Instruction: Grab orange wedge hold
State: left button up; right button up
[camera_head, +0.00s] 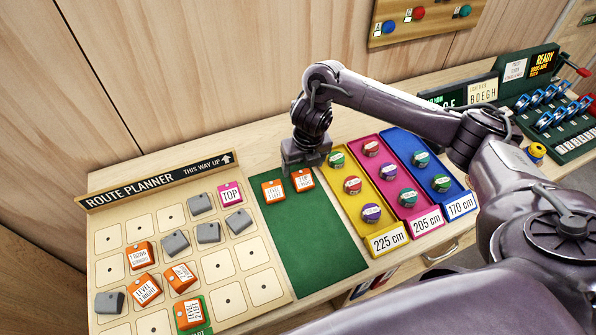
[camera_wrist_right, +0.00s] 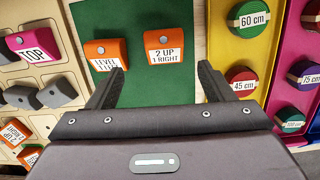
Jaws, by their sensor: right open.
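Two orange wedge holds lie on the green mat (camera_head: 315,240). The one labelled "LEVEL 1 LEFT" (camera_head: 273,191) is on the left, and the one labelled "2 UP 1 RIGHT" (camera_wrist_right: 165,50) is on the right. My right gripper (camera_wrist_right: 162,72) is open and empty. In the wrist view the right-hand wedge appears ahead of the gap between its fingers, and the left finger overlaps the near right edge of the left wedge. In the head view the gripper is over the mat's far end, just behind the wedges. My left gripper is out of view.
The route planner board (camera_head: 110,240) at left holds more orange wedges, grey wedges (camera_head: 208,232) and a pink "TOP" wedge (camera_head: 229,195). Yellow, pink and blue trays (camera_head: 388,242) with round pieces stand right of the mat. The mat's near part is clear.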

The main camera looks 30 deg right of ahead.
aim_at(303, 177)
jog(key=shift+d+f, duration=0.2)
jog(key=shift+d, duration=0.15)
jog(key=shift+w+f+b, duration=0.1)
jog(key=shift+f+b, duration=0.55)
jog(key=shift+f, duration=0.7)
jog(key=f, duration=0.1)
jog(key=w+f+p, duration=0.1)
jog(key=f, duration=0.1)
jog(key=shift+f, duration=0.6)
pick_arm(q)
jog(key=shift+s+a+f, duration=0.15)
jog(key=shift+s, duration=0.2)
pick_arm(e)
jog(key=c, duration=1.1)
jog(key=shift+o, duration=0.2)
jog(key=shift+r, duration=0.15)
